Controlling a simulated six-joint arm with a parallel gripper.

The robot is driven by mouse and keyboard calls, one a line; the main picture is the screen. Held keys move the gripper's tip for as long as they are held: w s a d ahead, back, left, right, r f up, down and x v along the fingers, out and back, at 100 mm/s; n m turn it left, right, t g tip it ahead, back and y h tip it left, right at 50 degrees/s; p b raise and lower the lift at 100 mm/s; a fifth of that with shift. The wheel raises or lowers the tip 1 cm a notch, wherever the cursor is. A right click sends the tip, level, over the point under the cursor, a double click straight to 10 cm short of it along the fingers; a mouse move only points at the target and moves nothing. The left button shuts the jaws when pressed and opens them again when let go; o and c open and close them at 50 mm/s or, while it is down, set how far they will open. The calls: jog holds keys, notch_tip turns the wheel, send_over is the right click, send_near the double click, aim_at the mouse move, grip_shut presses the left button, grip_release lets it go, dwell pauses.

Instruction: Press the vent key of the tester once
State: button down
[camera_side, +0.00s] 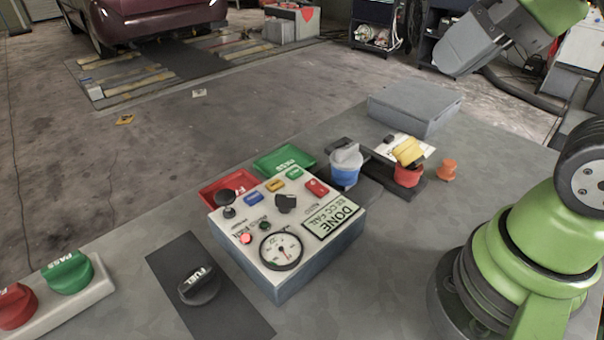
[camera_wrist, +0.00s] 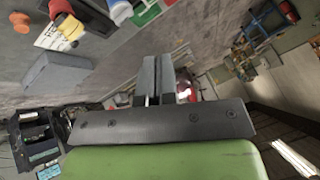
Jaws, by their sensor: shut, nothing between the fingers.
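The tester (camera_side: 318,258) is a blue-grey box on the bench in the side view. Its sloping top carries blue, yellow, green and red keys in a row; their lettering is too small for me to tell which is the vent key. A black selector knob (camera_side: 286,202), a dial gauge (camera_side: 281,251), a glowing red lamp (camera_side: 245,239) and a pale display (camera_side: 333,222) reading DONE are also on top. My gripper (camera_wrist: 152,80) is shut and empty in the wrist view. In the side view it is high at the upper right, well away from the tester.
Red (camera_side: 222,190) and green (camera_side: 280,160) trays lie behind the tester. A blue-based holder (camera_side: 346,163), a red-and-yellow capped part (camera_side: 408,165) and a grey box (camera_side: 415,107) stand to the right. A black FUEL cap (camera_side: 199,286) and a green PASS button (camera_side: 67,272) are at left.

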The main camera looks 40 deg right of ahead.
jog(key=w+r+n+g, duration=0.1)
jog(key=w+g, duration=0.1)
jog(key=w, duration=0.4)
jog(key=n+g+h, duration=0.2)
jog(key=n+g, duration=0.1)
jog(key=g, duration=0.2)
send_over(276, 184)
notch_tip(276, 184, down, 12)
jog(key=shift+w+r, duration=0.1)
jog(key=shift+r, duration=0.05)
notch_tip(276, 184, down, 14)
